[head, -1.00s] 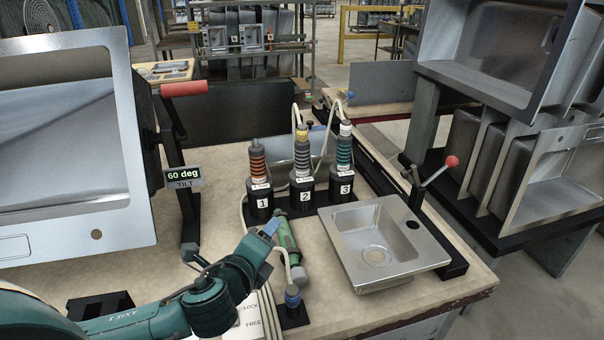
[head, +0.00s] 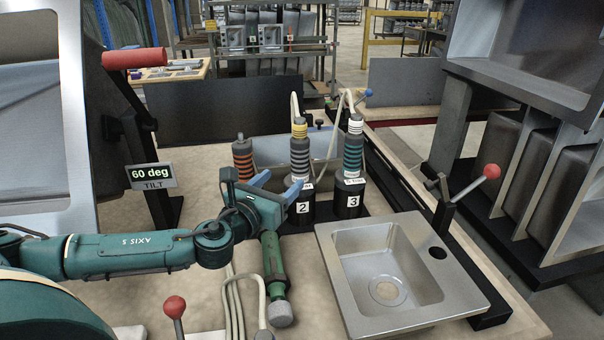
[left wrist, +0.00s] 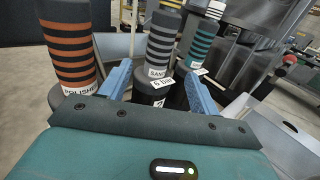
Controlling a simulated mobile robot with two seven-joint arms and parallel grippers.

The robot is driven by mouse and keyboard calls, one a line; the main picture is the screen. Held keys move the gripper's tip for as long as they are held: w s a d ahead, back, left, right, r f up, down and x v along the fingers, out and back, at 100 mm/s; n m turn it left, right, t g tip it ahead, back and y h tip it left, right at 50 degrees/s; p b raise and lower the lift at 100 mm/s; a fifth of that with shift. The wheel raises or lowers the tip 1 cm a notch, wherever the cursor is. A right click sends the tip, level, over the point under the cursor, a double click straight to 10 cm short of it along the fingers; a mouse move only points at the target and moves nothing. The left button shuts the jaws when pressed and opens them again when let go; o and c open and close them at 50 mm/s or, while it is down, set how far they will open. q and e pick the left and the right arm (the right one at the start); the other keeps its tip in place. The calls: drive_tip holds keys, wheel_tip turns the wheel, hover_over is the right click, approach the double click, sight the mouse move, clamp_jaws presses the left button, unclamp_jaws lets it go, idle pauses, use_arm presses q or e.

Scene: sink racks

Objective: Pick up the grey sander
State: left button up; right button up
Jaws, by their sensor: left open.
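The grey sander (head: 300,155), with grey bands and a yellow collar, stands upright in the black holder marked 2 (head: 303,208). In the left wrist view the grey sander (left wrist: 163,42) shows ahead with a white label starting "SAND". My left gripper (head: 278,186) is open and empty, its blue fingers pointing at the holders, just left of the sander and near its lower end. In the left wrist view my left gripper (left wrist: 158,82) has one finger to each side of the sander's lower part. I see no contact. My right gripper is not in view.
An orange-banded polisher (head: 242,158) stands left of the sander, partly behind my gripper. A teal-banded tool (head: 353,150) stands right in holder 3. A green tool (head: 272,262) lies below my gripper. A steel sink (head: 400,290) is at the right, and a red-handled tilt lever (head: 135,58) at upper left.

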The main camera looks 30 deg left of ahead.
sight(295, 162)
use_arm(q)
drive_tip(key=w, duration=0.4)
drive_tip(key=shift+d, duration=0.1)
drive_tip(key=w, duration=0.5)
drive_tip(key=shift+w+r, duration=0.35)
drive_tip(key=c, duration=1.3)
drive_tip(key=shift+r, duration=0.2)
drive_tip(key=shift+c, duration=0.2)
